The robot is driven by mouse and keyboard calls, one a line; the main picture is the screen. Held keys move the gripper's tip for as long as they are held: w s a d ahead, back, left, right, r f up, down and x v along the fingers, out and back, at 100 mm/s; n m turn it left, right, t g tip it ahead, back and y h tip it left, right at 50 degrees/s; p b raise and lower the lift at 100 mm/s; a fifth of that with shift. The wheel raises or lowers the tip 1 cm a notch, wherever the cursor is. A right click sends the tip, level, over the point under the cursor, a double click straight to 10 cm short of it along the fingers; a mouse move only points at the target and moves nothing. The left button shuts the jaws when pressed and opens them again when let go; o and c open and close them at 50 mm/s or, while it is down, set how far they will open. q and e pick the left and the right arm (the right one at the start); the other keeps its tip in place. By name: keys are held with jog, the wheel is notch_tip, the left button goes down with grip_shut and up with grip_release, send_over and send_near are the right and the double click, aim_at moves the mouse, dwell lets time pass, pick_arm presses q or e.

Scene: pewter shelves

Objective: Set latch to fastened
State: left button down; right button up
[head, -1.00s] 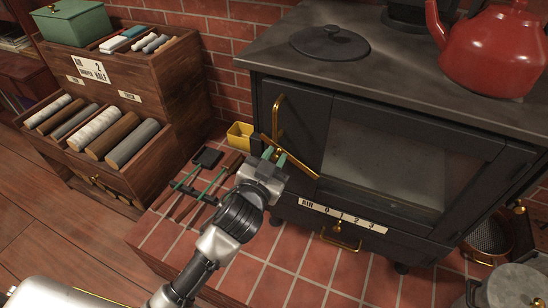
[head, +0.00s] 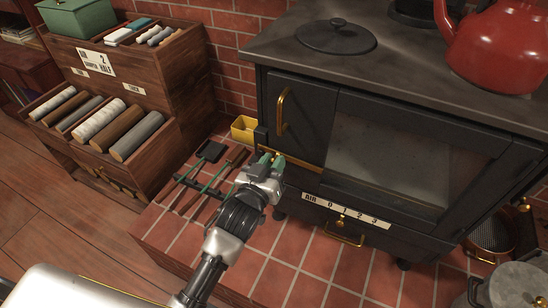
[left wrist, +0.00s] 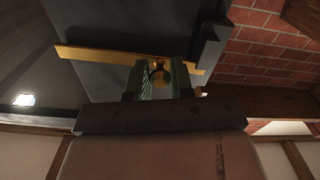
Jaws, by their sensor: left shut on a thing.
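The latch is a brass bar (head: 302,163) low on the black stove's door. It lies nearly level along the door's lower left, sloping slightly down to the right in the head view. Its left end is beside a dark block (head: 261,137) at the stove's left edge; I cannot tell whether it sits in it. My left gripper (head: 271,158) is shut on the latch's round brass knob. In the left wrist view the knob (left wrist: 158,75) is between the green fingers, with the bar (left wrist: 95,54) behind and the dark block (left wrist: 208,45) at the right.
A brass door handle (head: 281,110) stands above the latch. A yellow box (head: 244,129) and fire tools (head: 206,172) are on the brick hearth to the left. An air slider with a brass knob (head: 340,221) is below the door. A red kettle (head: 495,45) stands on top.

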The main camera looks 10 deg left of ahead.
pick_arm(q)
jog(key=shift+f+n, duration=0.35)
jog(key=shift+n, duration=0.05)
pick_arm(e)
jog(key=shift+s+d+f, duration=0.1)
jog(key=shift+s+f, duration=0.1)
jog(key=shift+s, duration=0.2)
pick_arm(q)
jog(key=shift+f, duration=0.1)
pick_arm(e)
jog(key=shift+w, duration=0.35)
pick_arm(q)
jog(key=c, duration=1)
grip_release()
pick_arm(e)
jog(key=shift+w+r, duration=0.1)
pick_arm(q)
jog(key=s, duration=0.3)
jog(key=s+a, duration=0.1)
jog(key=s, duration=0.3)
jog(key=s+a, duration=0.1)
jog(key=s, duration=0.2)
jog(key=shift+s+p, duration=0.3)
pick_arm(e)
jog(key=shift+s+f, duration=0.35)
jog(key=shift+s, duration=0.4)
